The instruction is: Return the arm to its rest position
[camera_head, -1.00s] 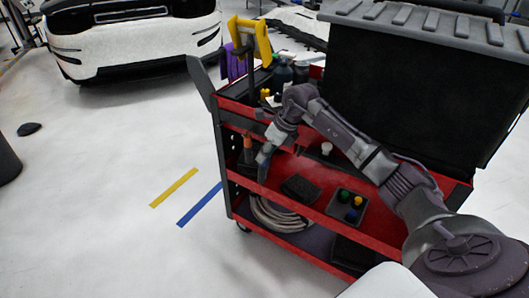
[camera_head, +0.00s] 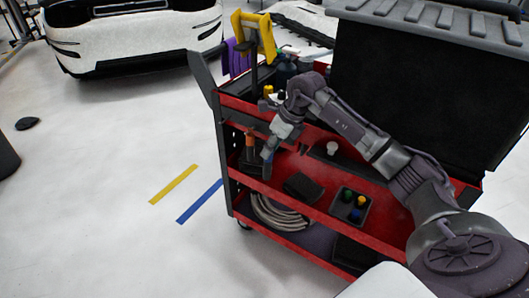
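My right arm comes in from the lower right and reaches up and left across the red and black tool cart (camera_head: 300,209). My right gripper (camera_head: 268,158) points down in front of the cart, near its left end, level with the middle shelf. Its fingers show small and dark, and I cannot tell whether they are open or shut. I see no object held in it. An orange-topped bottle (camera_head: 250,142) stands on the shelf just left of it. My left gripper and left arm are not in view.
The middle shelf holds a dark block (camera_head: 303,187) and a tray (camera_head: 340,213) with small coloured pieces. Coiled hose (camera_head: 277,214) lies below. A white car (camera_head: 130,35) is at the back left.

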